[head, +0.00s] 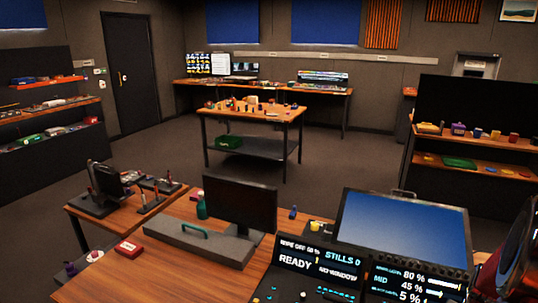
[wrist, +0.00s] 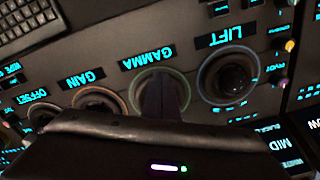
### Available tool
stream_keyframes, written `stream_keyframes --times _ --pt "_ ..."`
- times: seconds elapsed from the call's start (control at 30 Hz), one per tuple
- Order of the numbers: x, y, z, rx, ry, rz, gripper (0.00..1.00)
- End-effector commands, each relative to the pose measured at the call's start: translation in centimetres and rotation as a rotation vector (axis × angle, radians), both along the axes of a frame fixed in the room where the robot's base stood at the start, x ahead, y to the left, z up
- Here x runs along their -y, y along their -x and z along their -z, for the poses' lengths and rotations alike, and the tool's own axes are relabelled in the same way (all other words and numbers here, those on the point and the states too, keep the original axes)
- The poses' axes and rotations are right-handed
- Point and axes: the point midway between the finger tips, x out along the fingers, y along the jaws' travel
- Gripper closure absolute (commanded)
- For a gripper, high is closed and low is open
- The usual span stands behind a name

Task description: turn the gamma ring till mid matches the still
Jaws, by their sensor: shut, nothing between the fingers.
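The gamma ring (wrist: 187,84), a dark ring with a thin green edge, lies under the upside-down GAMMA label in the wrist view. My gripper (wrist: 161,84) reaches up from the bottom with its dark fingers shut over the ring's middle. They hide the ball and the ring's near side, and I cannot tell whether they touch it. In the head view a small readout (head: 409,285) shows 80 %, MID 45 % and 5 %. The status screen (head: 310,257) beside it reads READY, STILLS 0 and a wipe-off line.
In the wrist view the lift ring (wrist: 229,76) is to the right of gamma, and the gain ring (wrist: 100,100) and offset ring (wrist: 42,114) are to the left. Small knobs line the right side. In the head view a large blue monitor (head: 400,228) stands behind the readouts.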

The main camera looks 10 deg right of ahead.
Motion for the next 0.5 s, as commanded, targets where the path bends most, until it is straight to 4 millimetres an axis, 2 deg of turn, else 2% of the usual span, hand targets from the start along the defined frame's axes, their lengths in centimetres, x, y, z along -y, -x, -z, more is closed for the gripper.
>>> stream_keyframes --times 0.17,0.5 --pt "0.28 0.27 -0.06 0.0 0.0 -0.084 1.0" --pt "0.34 0.32 -0.05 0.0 0.0 -0.1 1.0"
